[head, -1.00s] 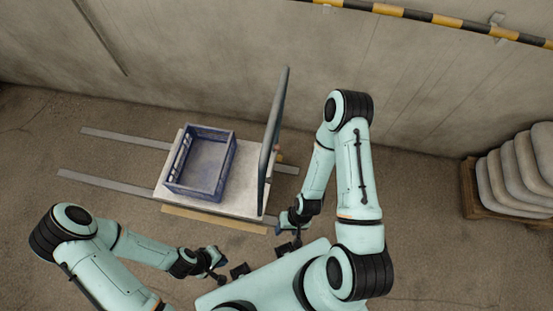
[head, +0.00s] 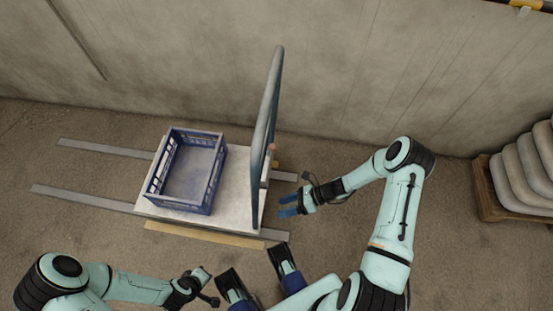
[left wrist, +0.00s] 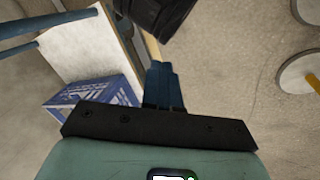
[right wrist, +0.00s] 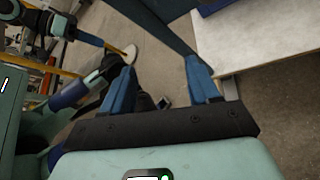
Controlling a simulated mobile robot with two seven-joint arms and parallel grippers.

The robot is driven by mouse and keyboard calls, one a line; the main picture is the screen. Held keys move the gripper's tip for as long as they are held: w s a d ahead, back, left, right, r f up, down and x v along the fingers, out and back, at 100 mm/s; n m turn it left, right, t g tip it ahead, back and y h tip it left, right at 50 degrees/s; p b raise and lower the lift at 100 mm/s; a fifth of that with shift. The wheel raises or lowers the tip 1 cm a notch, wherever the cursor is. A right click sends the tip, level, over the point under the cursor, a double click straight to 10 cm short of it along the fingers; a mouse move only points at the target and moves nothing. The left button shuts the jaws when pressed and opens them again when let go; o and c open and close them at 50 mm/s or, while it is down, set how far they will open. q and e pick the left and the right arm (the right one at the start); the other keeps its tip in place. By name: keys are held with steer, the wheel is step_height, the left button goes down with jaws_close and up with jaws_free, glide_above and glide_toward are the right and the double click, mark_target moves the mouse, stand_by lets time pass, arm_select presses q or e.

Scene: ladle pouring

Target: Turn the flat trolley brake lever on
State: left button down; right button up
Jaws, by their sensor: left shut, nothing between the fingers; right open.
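The flat trolley (head: 235,205) has a pale platform and a tall grey-blue handle frame (head: 268,110) on its right side. A small reddish piece (head: 273,148) shows beside the handle; I cannot tell whether it belongs to the brake lever. No lever is clearly visible. My right gripper (head: 284,206) is open and empty, just right of the handle's lower end. In the right wrist view its blue fingers (right wrist: 160,80) are spread, with the platform edge (right wrist: 240,45) to the right. My left gripper (head: 208,286) is shut and empty in front of the trolley; its fingers show together in the left wrist view (left wrist: 163,88).
A blue crate (head: 190,172) stands on the platform. Metal rails (head: 85,198) lie on the floor, and a wooden strip (head: 205,235) lies along the trolley's front. A wall is behind.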

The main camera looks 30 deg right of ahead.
arm_select(q)
steer(key=w+a+f+t+b, duration=0.1)
steer(key=w+a+f+b, duration=0.1)
steer(key=w+f+b, duration=0.4)
arm_select(e)
steer(key=w+d+r+m+t+p, duration=0.1)
steer(key=w+d+m+t, duration=0.4)
steer(key=d, duration=0.3)
steer(key=w+d+r+m+t, duration=0.1)
steer(key=w+d+m+t, duration=0.35)
steer(key=d, duration=0.35)
arm_select(q)
steer(key=s+f+g+b, duration=0.1)
steer(key=s+f+b, duration=0.1)
steer(key=s+f, duration=0.3)
steer(key=shift+s+a+f+g, duration=0.25)
steer(key=shift+s+g, duration=0.15)
steer(key=shift+s, duration=0.8)
arm_select(e)
steer(key=x, duration=1.3)
steer(key=shift+w+r+h, duration=0.15)
steer(key=shift+w+h, duration=0.15)
steer(key=shift+w, duration=0.3)
arm_select(q)
steer(key=shift+y, duration=0.3)
arm_select(e)
steer(key=shift+d+n+t, duration=0.1)
steer(key=shift+n+t, duration=0.15)
jaws_close()
